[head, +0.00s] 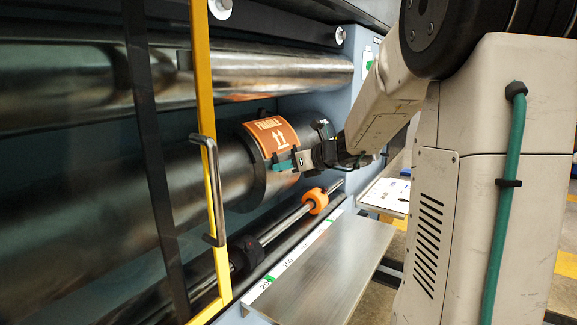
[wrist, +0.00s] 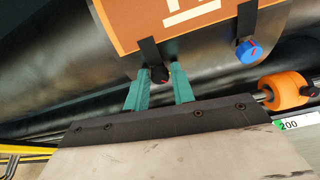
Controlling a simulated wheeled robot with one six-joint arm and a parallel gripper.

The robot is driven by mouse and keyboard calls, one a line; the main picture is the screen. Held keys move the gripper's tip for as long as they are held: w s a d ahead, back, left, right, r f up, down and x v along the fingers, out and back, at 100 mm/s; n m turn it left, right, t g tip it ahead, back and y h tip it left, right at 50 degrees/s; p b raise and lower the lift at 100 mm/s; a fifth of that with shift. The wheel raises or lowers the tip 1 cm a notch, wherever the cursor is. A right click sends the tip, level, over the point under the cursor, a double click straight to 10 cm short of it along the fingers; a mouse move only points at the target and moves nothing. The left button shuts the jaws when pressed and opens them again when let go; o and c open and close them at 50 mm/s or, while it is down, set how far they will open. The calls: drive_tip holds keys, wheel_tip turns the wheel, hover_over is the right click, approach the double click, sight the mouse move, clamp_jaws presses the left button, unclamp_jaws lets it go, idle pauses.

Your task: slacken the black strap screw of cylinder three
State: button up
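A dark cylinder (head: 215,178) carries an orange plate marked FRAGILE (head: 272,136), which also shows in the wrist view (wrist: 180,22). A gap shows at the left finger; contact at the right finger is unclear. In the head view, my gripper (head: 285,164) is at the plate's lower edge and hides the screw. No cylinder number is readable.
A blue knob (wrist: 249,51) sits on another strap to the right. Below are an orange collar (head: 315,200) on a thin rod and a flat metal ledge (head: 335,262). A yellow guard frame with a handle (head: 212,190) stands to the left. Another roller (head: 275,72) lies above.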

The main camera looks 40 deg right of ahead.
clamp_jaws()
drive_tip(key=shift+n, duration=0.6)
drive_tip(key=shift+o, duration=2.4)
unclamp_jaws()
drive_tip(key=v, duration=0.7)
drive_tip(key=shift+s+r, duration=0.2)
drive_tip(key=shift+s, duration=0.2)
